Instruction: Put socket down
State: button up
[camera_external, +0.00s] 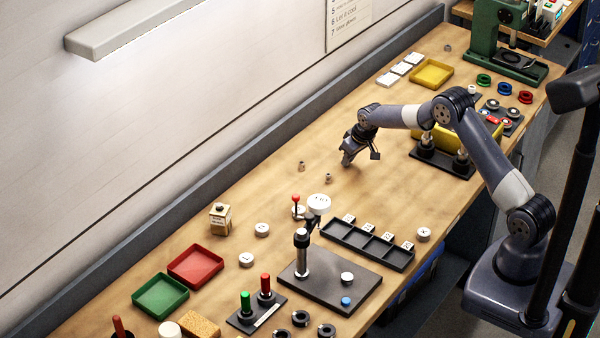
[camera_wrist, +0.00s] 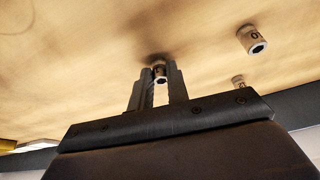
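A small metal socket (camera_wrist: 159,73) sits between the fingertips of my gripper (camera_wrist: 159,76) in the wrist view, with a finger against each side. A dark mark, partly legible, shows on it. My gripper (camera_external: 347,161) is low over the middle of the bench in the external view, where the held socket is too small to make out. Whether the socket touches the bench is unclear. Two other sockets stand on the bench to the left of my gripper, a nearer one (camera_external: 327,178) and a farther one (camera_external: 301,166).
A black compartment tray (camera_external: 352,240) with labels lies nearer the front. A yellow tray (camera_external: 432,73) and white blocks (camera_external: 401,69) are at the back. A black fixture (camera_external: 440,158) stands right of my gripper, below my arm.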

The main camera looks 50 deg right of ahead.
jog(key=o, duration=0.4)
jog(key=shift+r, duration=0.1)
jog(key=shift+r, duration=0.2)
jog(key=b+v, duration=0.2)
jog(key=v, duration=0.9)
jog(key=shift+s+r+b, duration=0.15)
jog(key=shift+r+b, duration=0.15)
jog(key=shift+r, duration=0.1)
jog(key=shift+o, duration=0.2)
